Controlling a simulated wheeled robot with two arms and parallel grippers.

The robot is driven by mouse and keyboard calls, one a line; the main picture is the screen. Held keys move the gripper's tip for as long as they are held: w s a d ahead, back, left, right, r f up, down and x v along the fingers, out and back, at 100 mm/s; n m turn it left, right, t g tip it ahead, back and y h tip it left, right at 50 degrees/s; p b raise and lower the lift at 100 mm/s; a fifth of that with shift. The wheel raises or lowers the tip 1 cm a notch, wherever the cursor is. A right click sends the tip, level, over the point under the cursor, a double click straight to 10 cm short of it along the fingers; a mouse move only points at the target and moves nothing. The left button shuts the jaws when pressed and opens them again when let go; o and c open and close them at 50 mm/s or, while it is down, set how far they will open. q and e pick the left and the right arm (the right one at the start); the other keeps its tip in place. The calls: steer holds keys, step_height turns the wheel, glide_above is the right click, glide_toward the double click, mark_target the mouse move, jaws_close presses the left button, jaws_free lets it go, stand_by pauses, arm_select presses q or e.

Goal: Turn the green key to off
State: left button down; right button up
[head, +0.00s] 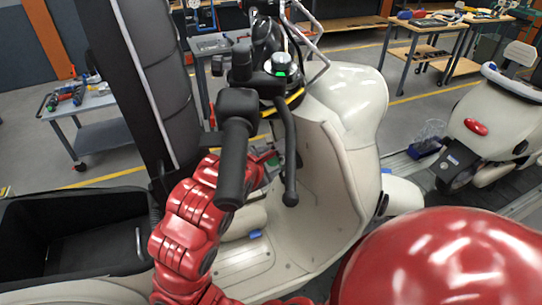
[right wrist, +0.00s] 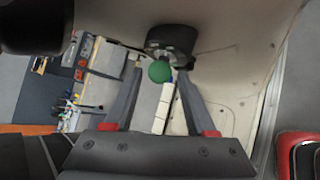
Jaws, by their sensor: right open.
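The green key (right wrist: 159,71) shows in the right wrist view as a small green knob, below a dark round lock housing (right wrist: 172,42) on the scooter's cream panel. My right gripper (right wrist: 160,77) is open, with one grey finger on each side of the key. The fingers look apart from the key, and whether either touches it I cannot tell. In the head view my right gripper (head: 264,158) is at the scooter's (head: 345,95) inner front panel, partly hidden behind the black handlebar grip (head: 233,160). The key's turn position is not clear. My left gripper is not in view.
The handlebar and a black lever (head: 289,150) hang close to my right arm. A black open bin (head: 75,235) is at the left. Another cream scooter (head: 500,110) stands at the right. Tool tables (head: 90,103) are farther back.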

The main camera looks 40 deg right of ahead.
mark_target(277, 159)
steer(key=shift+x, duration=1.1)
